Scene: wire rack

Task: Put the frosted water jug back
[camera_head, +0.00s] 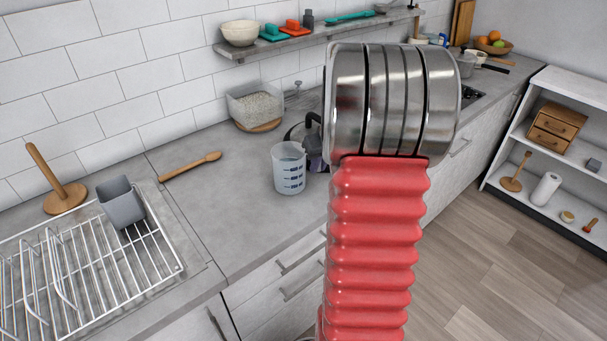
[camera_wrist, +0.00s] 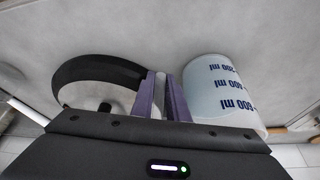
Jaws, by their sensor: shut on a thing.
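The frosted water jug (camera_head: 289,168), a pale cup with blue ml marks, is upright at the worktop, left of my arm. It also shows in the wrist view (camera_wrist: 222,92), right of the fingers. My gripper (camera_head: 315,160) is at the jug's right side, partly hidden by my arm. In the wrist view its purple fingers (camera_wrist: 161,97) are shut on a pale strip that looks like the jug's handle. I cannot tell whether the jug's base touches the worktop. The wire rack (camera_head: 120,268) stands at the lower left.
A grey cup (camera_head: 120,203) sits at the rack's back. A wooden spoon (camera_head: 190,167), a wooden holder (camera_head: 62,195) and a clear tub (camera_head: 255,106) are on the worktop. A dark-rimmed round thing (camera_wrist: 75,75) lies beside my fingers. Worktop between rack and jug is clear.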

